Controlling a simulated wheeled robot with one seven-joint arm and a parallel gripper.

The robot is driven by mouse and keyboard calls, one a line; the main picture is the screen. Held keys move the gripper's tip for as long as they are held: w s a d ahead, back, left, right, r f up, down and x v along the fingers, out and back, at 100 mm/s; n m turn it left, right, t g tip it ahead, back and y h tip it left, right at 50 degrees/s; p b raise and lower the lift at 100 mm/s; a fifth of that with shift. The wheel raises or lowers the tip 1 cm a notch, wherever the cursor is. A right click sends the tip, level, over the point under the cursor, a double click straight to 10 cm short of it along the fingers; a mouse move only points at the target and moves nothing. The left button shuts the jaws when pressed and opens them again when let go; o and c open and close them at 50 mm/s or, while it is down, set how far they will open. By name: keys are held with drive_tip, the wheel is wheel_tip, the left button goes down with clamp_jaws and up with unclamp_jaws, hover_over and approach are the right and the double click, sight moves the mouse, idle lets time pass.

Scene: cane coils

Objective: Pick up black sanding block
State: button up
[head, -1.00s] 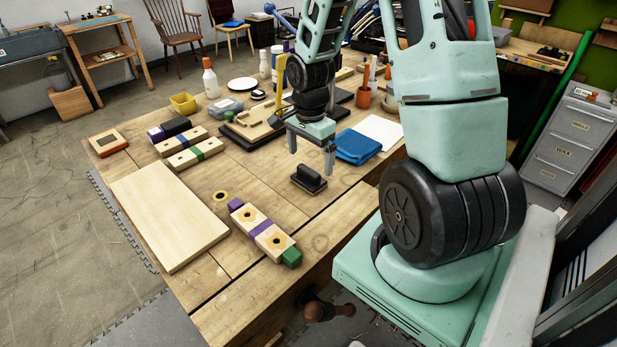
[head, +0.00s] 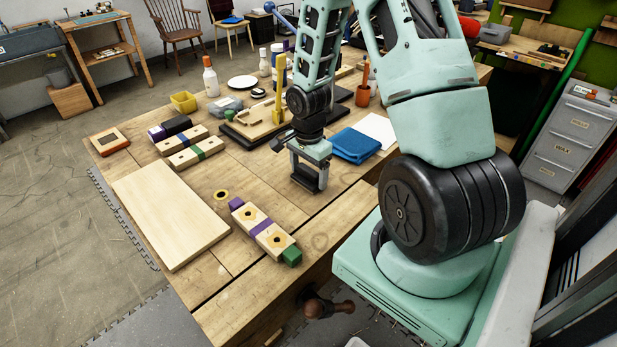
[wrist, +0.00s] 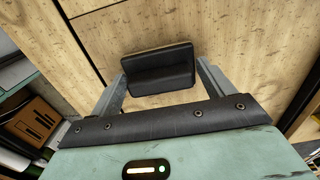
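The black sanding block (wrist: 158,72) lies on the wooden workbench, with a thin tan edge showing along its far side in the wrist view. In the head view it shows as a dark shape (head: 308,180) between the fingers. My gripper (head: 309,183) is lowered over the block, fingers pointing down. In the wrist view the two fingers of my gripper (wrist: 161,68) stand spread at the block's left and right ends. They look very close to the ends; I cannot tell whether either one touches. The block's underside is hidden.
A folded blue cloth (head: 356,145) lies just right of my gripper. A clamping board with a yellow-handled tool (head: 280,103) is behind it. A row of wooden blocks with purple and green pieces (head: 264,231) lies in front, left of it. A pale board (head: 170,215) lies further left.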

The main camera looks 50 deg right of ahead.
sight(309, 169)
drive_tip(key=c, duration=0.5)
wheel_tip(309, 169, up, 10)
drive_tip(key=shift+r+b, duration=0.1)
drive_tip(key=shift+b, duration=0.3)
drive_tip(key=shift+o, duration=0.8)
